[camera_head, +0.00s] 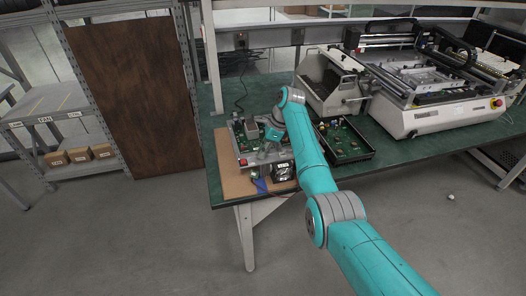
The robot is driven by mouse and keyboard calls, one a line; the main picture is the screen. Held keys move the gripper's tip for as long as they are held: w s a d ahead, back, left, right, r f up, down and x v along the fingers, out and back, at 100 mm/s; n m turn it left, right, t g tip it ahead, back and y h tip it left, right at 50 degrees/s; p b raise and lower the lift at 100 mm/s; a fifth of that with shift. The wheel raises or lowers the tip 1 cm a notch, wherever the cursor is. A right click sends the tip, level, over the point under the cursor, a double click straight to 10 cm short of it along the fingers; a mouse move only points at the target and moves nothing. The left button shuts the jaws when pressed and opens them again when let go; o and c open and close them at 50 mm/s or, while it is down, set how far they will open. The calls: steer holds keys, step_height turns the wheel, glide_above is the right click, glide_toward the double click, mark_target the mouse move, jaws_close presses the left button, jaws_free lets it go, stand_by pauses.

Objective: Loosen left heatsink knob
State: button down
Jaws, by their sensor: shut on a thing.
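My gripper (261,151) points down at the test fixture (278,157) on the near left part of the green workbench. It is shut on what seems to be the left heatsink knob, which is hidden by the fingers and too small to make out. A grey block that looks like a heatsink (252,130) stands on the green circuit board (238,131), just behind and left of my gripper. My teal arm covers the right side of the fixture.
A black tray with circuit boards (345,143) lies right of the fixture. A grey open bin (328,82) and a large white machine (430,115) stand further right on the workbench (400,150). A shelf with small boxes (80,155) is at left. The floor in front is mostly clear.

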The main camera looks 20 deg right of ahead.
steer(key=shift+w+n+g, duration=0.15)
steer(key=shift+n+g, duration=0.55)
steer(key=shift+n, duration=1)
steer(key=shift+n+g, duration=0.3)
steer(key=shift+n, duration=0.5)
steer(key=c, duration=1.1)
jaws_free()
steer(key=s+v, duration=0.1)
steer(key=v, duration=1)
steer(key=shift+w+d+r, duration=0.2)
steer(key=shift+w+r, duration=0.2)
steer(key=shift+w, duration=0.1)
